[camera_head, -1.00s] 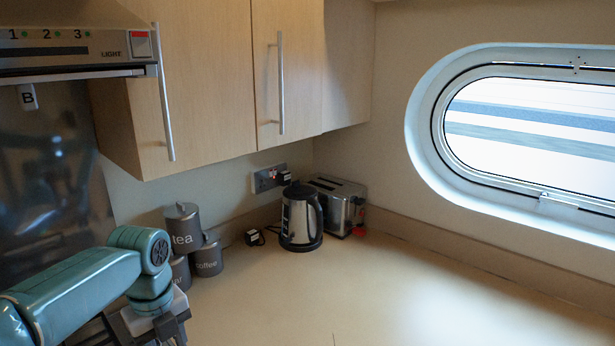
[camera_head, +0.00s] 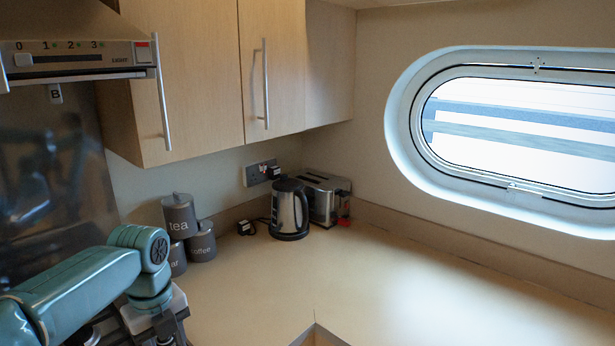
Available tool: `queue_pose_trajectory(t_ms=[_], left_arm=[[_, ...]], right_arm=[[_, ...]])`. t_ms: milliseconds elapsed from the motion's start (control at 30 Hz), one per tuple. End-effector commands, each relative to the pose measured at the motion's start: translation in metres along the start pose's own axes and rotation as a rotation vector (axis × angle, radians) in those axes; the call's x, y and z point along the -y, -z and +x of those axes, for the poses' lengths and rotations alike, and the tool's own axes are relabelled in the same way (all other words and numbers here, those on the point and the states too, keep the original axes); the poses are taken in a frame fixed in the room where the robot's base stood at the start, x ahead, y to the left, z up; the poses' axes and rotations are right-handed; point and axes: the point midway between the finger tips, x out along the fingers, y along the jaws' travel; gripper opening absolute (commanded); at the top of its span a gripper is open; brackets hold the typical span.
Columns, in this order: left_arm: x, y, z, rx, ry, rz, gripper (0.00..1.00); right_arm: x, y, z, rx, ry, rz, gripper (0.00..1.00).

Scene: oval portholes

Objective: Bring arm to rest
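My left arm (camera_head: 95,285) comes in from the lower left, a teal arm bent downward at its wrist. My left gripper (camera_head: 165,338) hangs below the wrist at the bottom edge. Its fingers are mostly cut off by the frame, so I cannot tell whether it is open or shut. No held thing shows. My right arm and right gripper are not in view.
Grey canisters (camera_head: 180,214), a kettle (camera_head: 289,209) and a toaster (camera_head: 325,198) stand at the back of the counter (camera_head: 270,285). Cabinets (camera_head: 200,80) and a cooker hood (camera_head: 75,60) hang above. The counter's middle is clear; a corner edge (camera_head: 318,335) shows at the bottom.

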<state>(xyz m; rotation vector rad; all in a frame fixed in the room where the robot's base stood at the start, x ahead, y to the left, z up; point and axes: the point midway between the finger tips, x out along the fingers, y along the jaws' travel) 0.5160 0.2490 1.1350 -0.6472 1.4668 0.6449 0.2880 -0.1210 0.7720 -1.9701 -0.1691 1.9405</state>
Motion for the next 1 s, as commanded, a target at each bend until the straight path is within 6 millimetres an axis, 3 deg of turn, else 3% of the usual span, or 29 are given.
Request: queue_pose_trajectory(t_ms=[67, 267, 567, 667, 800, 900, 1000], left_arm=[[0.0, 0.0, 0.004, -0.003, -0.001, -0.007, 0.41], [0.017, 0.008, 0.058, -0.041, 0.026, -0.189, 0.41], [0.031, 0.044, 0.162, -0.144, 0.058, -0.599, 0.41], [0.028, 0.071, 0.21, -0.206, 0.053, -0.825, 0.41], [0.007, 0.132, 0.288, -0.32, 0.007, -1.322, 0.41], [-0.02, 0.179, 0.329, -0.383, -0.054, -1.726, 0.41], [-0.048, 0.216, 0.35, -0.412, -0.113, -2.061, 0.41]], right_arm=[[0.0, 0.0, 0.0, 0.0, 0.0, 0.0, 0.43], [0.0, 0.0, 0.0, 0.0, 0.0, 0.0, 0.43], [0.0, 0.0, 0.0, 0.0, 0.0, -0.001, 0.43], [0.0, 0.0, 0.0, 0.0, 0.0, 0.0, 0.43], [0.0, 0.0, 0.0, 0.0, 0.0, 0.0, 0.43], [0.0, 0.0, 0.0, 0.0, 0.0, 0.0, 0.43], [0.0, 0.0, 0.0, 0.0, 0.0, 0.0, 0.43]])
